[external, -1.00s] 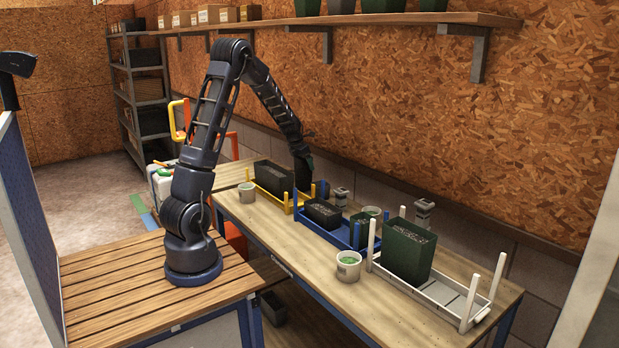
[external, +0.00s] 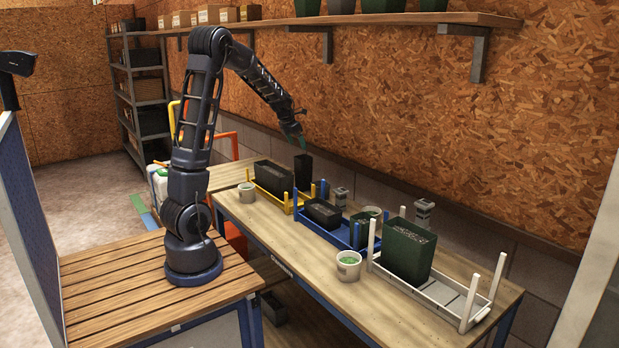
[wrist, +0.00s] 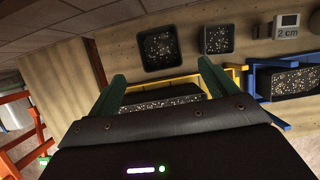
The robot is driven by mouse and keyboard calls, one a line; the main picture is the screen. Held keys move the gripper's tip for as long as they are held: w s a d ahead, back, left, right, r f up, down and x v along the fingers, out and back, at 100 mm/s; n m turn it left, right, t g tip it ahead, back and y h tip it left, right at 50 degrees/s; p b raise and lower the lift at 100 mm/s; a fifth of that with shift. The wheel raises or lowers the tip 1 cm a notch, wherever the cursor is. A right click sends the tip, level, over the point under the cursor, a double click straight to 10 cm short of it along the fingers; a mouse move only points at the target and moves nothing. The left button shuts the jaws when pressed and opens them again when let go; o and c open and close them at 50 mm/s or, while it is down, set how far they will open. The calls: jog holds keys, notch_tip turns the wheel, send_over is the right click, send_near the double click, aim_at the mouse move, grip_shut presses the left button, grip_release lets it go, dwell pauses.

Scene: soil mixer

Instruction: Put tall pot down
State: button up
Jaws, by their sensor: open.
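The tall pot (external: 303,172) is black and stands upright on the table, behind the yellow tray (external: 290,207) near its right end. In the wrist view, a larger square pot of dark speckled soil (wrist: 160,48) lies beyond the fingers and looks like the tall pot. My gripper (external: 299,138) is raised above the tall pot, apart from it. In the wrist view, the green fingers of my gripper (wrist: 162,76) are spread, with nothing held between them. The pot's base is partly hidden by the tray.
A long black pot (external: 273,179) sits in the yellow tray. The blue tray (external: 336,234) and white tray (external: 440,293) hold more pots. A smaller square pot (wrist: 218,39) and a block marked 2 cm (wrist: 288,24) are near. A shelf (external: 400,19) runs along the wall above.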

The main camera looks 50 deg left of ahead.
jog(key=s+d+r+m+h, duration=0.1)
jog(key=s+d+r+m, duration=0.4)
jog(key=s+d+m, duration=0.35)
jog(key=s+d+r+m, duration=0.5)
jog(key=s+d+m, duration=0.3)
jog(key=d+m, duration=0.1)
jog(key=s+d+m, duration=0.4)
jog(key=s+m, duration=0.5)
jog(key=s, duration=0.1)
jog(key=s+d+m+y, duration=0.1)
jog(key=s+d+m, duration=0.3)
jog(key=s+m, duration=0.5)
jog(key=shift+s+d+f, duration=0.2)
jog(key=shift+s+f, duration=0.1)
jog(key=shift+s, duration=0.55)
